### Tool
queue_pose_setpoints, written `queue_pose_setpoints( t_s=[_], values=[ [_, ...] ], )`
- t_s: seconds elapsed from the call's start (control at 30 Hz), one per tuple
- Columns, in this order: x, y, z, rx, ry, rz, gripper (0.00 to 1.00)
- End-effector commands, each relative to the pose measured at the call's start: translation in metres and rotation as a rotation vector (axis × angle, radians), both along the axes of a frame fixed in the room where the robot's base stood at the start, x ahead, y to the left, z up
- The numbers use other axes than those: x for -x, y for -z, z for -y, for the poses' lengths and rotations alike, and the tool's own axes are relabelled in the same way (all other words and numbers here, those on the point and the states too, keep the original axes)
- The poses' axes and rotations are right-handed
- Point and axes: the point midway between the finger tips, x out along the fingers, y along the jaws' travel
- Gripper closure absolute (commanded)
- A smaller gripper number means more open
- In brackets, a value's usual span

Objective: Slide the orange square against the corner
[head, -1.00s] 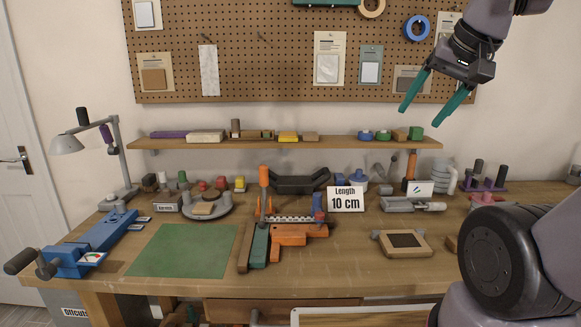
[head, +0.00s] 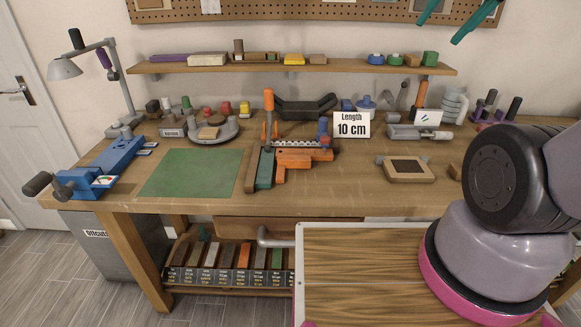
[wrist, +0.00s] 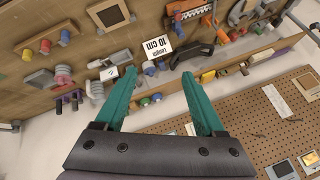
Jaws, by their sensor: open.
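An orange stepped piece (head: 305,156) lies on the workbench right of a dark green bar (head: 265,168) and a brown bar (head: 252,170), in front of a grey toothed strip. I cannot tell for sure that it is the orange square, nor which corner is meant. It also shows in the wrist view as an orange piece (wrist: 190,13) at the top. My gripper (wrist: 160,92) is open and empty, its teal fingers spread. In the head view, my gripper (head: 452,22) is cut by the top edge, high in front of the pegboard and far from the orange piece.
A "Length 10 cm" sign (head: 351,125) stands behind the orange piece. A shelf (head: 290,68) hangs above the bench. A rack of bars (head: 228,276) sits below.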

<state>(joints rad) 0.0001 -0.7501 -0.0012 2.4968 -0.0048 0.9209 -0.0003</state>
Motion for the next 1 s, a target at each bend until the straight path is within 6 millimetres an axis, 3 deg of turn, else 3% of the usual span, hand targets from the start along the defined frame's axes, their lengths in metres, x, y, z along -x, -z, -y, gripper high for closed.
queue_pose_setpoints(
  t_s=[0.03,0.2,0.37,0.57,0.8,1.0],
  values=[
    [0.0,0.0,0.0,0.0,0.0,0.0,0.36],
    [-0.01,0.004,-0.006,0.001,-0.017,-0.029,1.0],
    [-0.044,0.024,-0.029,0.007,-0.067,-0.124,1.0],
    [-0.089,0.071,-0.08,0.045,-0.144,-0.264,1.0],
    [-0.121,0.151,-0.155,0.127,-0.235,-0.413,1.0],
    [-0.121,0.23,-0.216,0.215,-0.305,-0.513,1.0]
  ],
)
